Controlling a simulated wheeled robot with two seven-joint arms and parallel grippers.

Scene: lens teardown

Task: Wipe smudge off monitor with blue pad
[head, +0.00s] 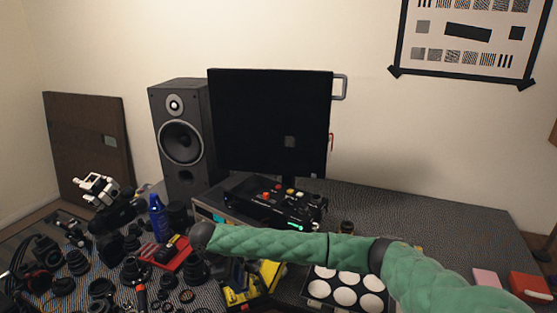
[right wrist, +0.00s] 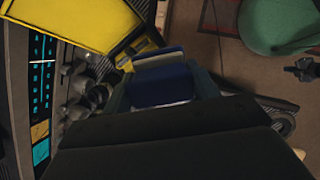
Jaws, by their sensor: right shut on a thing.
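The black monitor (head: 268,115) stands upright at the back of the bench beside a speaker. A grey square smudge (head: 290,142) shows on the lower right of its screen. In the right wrist view, my right gripper (right wrist: 160,82) is shut on the blue pad (right wrist: 160,88), which has a pale layer along its edge. In the head view, my green right arm reaches across the front of the bench, low and apart from the monitor. I cannot make out the pad or the fingertips there. My left gripper is not in view.
A black control box (head: 275,203) sits in front of the monitor. A yellow object (head: 268,272) lies near my right arm and shows close to the gripper in the wrist view (right wrist: 75,28). A blue bottle (head: 158,218) and many lens parts crowd the left. The bench's back right is clear.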

